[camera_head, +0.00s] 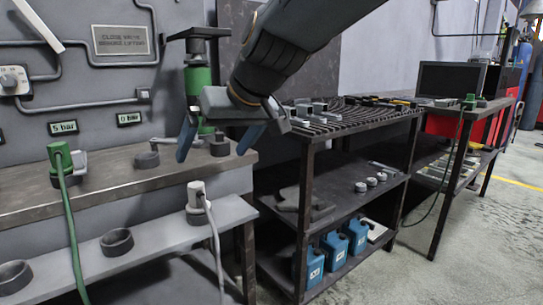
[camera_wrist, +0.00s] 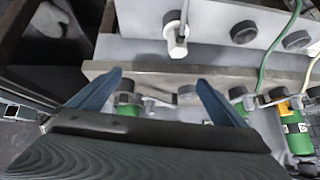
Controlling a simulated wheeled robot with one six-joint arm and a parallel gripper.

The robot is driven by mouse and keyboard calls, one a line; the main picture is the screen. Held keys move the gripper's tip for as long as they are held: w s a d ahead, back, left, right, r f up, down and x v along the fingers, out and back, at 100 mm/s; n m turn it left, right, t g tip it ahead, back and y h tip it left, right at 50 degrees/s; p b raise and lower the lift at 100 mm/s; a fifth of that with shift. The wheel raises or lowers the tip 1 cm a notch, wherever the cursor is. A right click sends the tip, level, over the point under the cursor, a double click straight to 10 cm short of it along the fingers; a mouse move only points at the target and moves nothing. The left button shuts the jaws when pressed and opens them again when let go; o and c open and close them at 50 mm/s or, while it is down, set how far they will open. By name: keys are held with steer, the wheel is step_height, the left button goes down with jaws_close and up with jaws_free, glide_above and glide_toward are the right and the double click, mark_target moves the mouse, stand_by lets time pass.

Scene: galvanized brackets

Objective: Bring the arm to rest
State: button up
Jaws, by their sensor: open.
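My gripper (camera_head: 216,146) hangs at the end of my arm, in front of the bench with the panel in the head view. Its two blue fingers are spread apart with nothing between them. In the wrist view my gripper (camera_wrist: 158,97) also shows both blue fingers apart, over the edge of the bench. A green cylindrical device (camera_head: 198,82) stands behind my gripper in the head view and is partly hidden by it.
A bench (camera_head: 110,182) carries a green hose connector (camera_head: 60,158) and dark round holders. A white connector (camera_head: 197,195) stands on the lower ledge. A slatted rack (camera_head: 350,124) with metal parts and blue containers (camera_head: 335,248) stands right. Open floor (camera_head: 465,250) lies at the right.

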steer(key=s+d+f+g+h, duration=0.2)
steer(key=s+d+f, duration=0.1)
steer(key=s+f, duration=0.55)
steer(key=s+d+f+g+h, duration=0.2)
steer(key=s+d+f, duration=0.1)
steer(key=s+f, duration=0.5)
steer(key=s+d+f+g+h, duration=0.15)
steer(key=s+d+f, duration=0.35)
steer(key=f, duration=0.5)
steer(key=d+r+m+p, duration=0.3)
steer(key=d+r+p, duration=0.6)
steer(key=r+p, duration=0.4)
steer(key=s+d+r+m+p, duration=0.1)
steer(key=d+r+m+p, duration=0.3)
steer(key=d+r+p, duration=0.6)
step_height(320, 180, up, 5)
steer(key=p, duration=0.5)
steer(key=shift+s+d+f+p, duration=0.2)
steer(key=shift+s+d+p, duration=0.05)
steer(key=shift+d+p, duration=0.1)
steer(key=shift+h, duration=0.25)
